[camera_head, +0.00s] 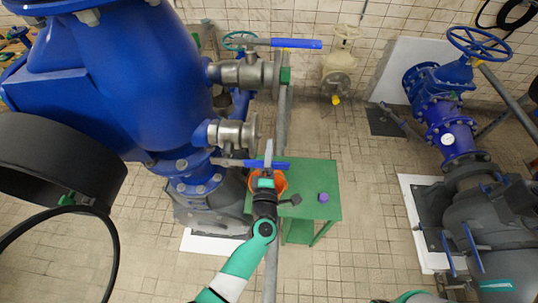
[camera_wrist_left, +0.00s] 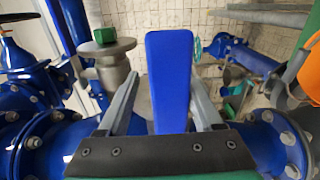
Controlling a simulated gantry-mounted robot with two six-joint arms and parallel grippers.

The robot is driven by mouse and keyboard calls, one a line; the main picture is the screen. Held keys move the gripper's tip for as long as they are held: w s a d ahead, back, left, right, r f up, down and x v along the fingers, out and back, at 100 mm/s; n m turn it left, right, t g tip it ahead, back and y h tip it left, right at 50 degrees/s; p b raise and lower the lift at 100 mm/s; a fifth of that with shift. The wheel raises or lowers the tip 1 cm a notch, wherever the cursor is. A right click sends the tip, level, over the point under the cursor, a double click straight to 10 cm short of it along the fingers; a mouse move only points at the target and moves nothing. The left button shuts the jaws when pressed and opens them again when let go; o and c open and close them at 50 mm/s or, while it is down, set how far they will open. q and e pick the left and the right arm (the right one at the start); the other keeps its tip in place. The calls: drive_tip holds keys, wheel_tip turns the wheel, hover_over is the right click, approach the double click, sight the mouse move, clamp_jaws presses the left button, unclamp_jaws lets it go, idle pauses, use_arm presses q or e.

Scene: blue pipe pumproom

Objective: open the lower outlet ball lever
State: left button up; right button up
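The lower outlet ball valve (camera_head: 232,134) is a steel body on the side of the big blue pump casing. Its blue lever (camera_head: 235,163) points to the right in the head view. My left gripper (camera_head: 268,153) reaches up to the lever's outer end and partly covers it. In the left wrist view the blue lever handle (camera_wrist_left: 168,75) stands between the two fingers of my left gripper (camera_wrist_left: 165,100). The fingers are apart, with a gap visible on the left side; contact on the right side is unclear. My right gripper is not in view.
A second steel valve with a blue lever (camera_head: 297,43) sits above. A green table (camera_head: 318,175) below bears an orange container (camera_head: 280,182) and a small purple object (camera_head: 323,197). A grey vertical pipe (camera_head: 282,115) runs close to the gripper.

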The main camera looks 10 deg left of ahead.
use_arm(q)
drive_tip(key=shift+f, duration=0.15)
drive_tip(key=s+p, duration=0.2)
drive_tip(key=s, duration=0.1)
drive_tip(key=shift+s+d+r, duration=0.1)
drive_tip(key=shift+d+r, duration=0.1)
drive_tip(key=s+d+p, duration=0.1)
drive_tip(key=s+p, duration=0.1)
drive_tip(key=s, duration=0.6)
drive_tip(key=shift+s+f, duration=0.15)
drive_tip(key=shift+f, duration=0.05)
